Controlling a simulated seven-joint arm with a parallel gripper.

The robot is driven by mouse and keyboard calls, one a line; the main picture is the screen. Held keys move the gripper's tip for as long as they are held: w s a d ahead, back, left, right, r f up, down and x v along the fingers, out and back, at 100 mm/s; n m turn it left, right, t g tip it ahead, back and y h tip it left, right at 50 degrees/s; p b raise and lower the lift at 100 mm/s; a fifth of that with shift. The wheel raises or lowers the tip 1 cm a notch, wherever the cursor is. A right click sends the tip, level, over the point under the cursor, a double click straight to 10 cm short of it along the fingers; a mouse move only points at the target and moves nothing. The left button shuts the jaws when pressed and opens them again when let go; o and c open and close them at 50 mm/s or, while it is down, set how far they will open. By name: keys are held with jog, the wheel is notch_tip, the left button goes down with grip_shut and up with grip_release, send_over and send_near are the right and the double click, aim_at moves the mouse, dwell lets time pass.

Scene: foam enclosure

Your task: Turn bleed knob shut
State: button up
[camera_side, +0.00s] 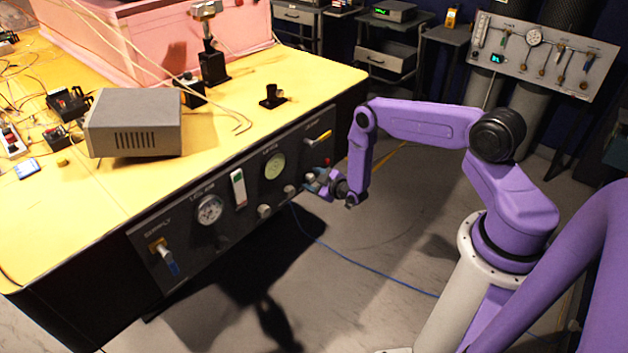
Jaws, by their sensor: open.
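The dark control panel (221,217) runs along the front of the yellow-topped bench. Small pale knobs sit low on it, one at the middle (264,211) and one farther right (290,190). I cannot read which is marked as the bleed knob. My gripper (314,182) is at the right part of the panel, just right of these knobs, with its jaws open.
A grey box (135,123) stands on the bench. A blue cable (350,258) crosses the mostly open floor.

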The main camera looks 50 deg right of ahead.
jog(key=shift+w, duration=0.1)
jog(key=c, duration=1)
jog(key=shift+c, duration=0.2)
jog(key=m+y, duration=0.1)
jog(key=m, duration=0.1)
jog(key=shift+d+m+y, duration=0.15)
jog(key=shift+m+y, duration=1.15)
jog(key=shift+m, duration=0.3)
jog(key=shift+d+f+m+y, duration=0.15)
jog(key=shift+m+y, duration=0.45)
jog(key=shift+m, duration=0.6)
jog(key=shift+m+t+y, duration=0.5)
jog(key=shift+m+y, duration=0.3)
jog(key=shift+m, duration=0.7)
